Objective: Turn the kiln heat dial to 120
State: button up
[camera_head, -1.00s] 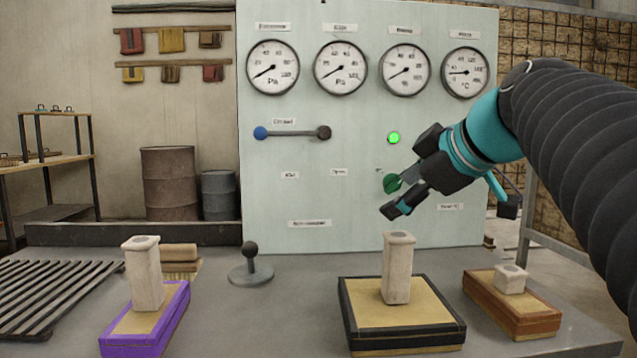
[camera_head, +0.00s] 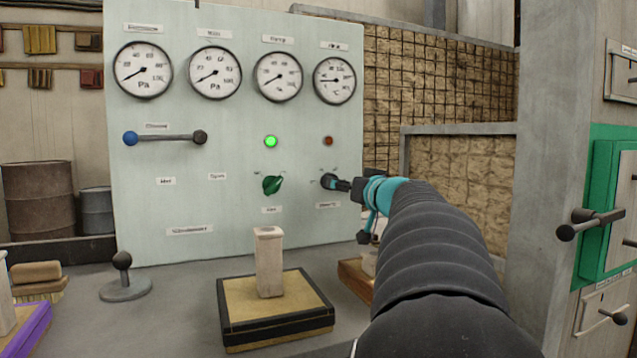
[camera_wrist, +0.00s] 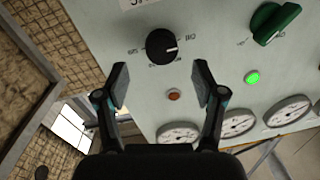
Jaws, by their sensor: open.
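A round black dial (camera_wrist: 162,47) with a pale pointer line sits on the pale green panel (camera_wrist: 105,20); small printed marks surround it, too blurred to read surely. In the wrist view the pointer line points to the right. My gripper (camera_wrist: 161,76) is open and empty, its two fingers spread to either side of the dial and apparently short of it. In the head view my gripper (camera_head: 343,184) reaches the right part of the panel, at the dial (camera_head: 327,181), which it partly hides. The °C gauge (camera_head: 334,80) is above.
A green knob (camera_head: 272,185) is left of the dial, under a lit green lamp (camera_head: 271,141). A dull red lamp (camera_head: 328,140) is above the dial. Several gauges line the panel top. A block stands on a black-edged mould (camera_head: 310,292) below. A green door (camera_head: 608,210) is far right.

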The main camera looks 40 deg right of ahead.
jog(key=shift+w+d+p, duration=0.15)
jog(key=shift+w+p, duration=0.1)
jog(key=shift+w, duration=1)
jog(key=shift+w+d+p, duration=0.15)
jog(key=shift+w+p, duration=0.1)
jog(key=shift+w, duration=0.95)
jog(key=c, duration=1)
jog(key=shift+a, duration=0.15)
jog(key=shift+c, duration=0.7)
